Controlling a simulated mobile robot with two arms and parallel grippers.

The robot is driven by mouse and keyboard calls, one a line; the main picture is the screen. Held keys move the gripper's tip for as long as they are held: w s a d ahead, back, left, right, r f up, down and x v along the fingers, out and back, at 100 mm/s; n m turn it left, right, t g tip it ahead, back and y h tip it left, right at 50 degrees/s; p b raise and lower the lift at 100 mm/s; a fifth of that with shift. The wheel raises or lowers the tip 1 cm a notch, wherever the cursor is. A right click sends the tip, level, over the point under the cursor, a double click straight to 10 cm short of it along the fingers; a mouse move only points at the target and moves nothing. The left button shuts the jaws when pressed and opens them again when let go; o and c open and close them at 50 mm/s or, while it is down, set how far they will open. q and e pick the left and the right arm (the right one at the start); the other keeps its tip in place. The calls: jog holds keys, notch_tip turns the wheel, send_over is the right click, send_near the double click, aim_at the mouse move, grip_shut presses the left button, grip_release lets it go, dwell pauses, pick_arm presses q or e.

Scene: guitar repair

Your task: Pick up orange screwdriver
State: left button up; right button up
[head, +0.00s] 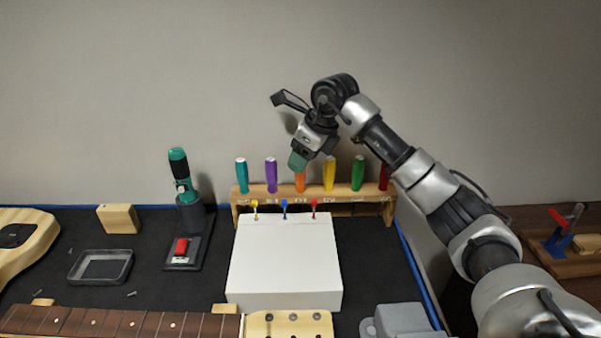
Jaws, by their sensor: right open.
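The orange screwdriver (300,182) stands upright in the wooden rack (345,194), between the purple screwdriver (271,172) and the yellow screwdriver (329,173). Only its orange handle shows; its top is hidden behind my right gripper. My right gripper (298,160) is open and points down just above the orange handle. I cannot tell whether its fingers touch the handle. My left gripper is not in view.
Teal, green and red screwdrivers stand in the same rack. A white box (284,265) with small coloured pegs sits in front. A teal-handled tool (180,170) stands left. A guitar neck (120,323) lies along the front edge. A grey tray (101,267) is at left.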

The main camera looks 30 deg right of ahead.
jog(key=shift+w+a+f, duration=0.15)
jog(key=shift+w+f, duration=0.1)
jog(key=shift+f, duration=0.4)
grip_shut()
jog(key=shift+r, duration=0.1)
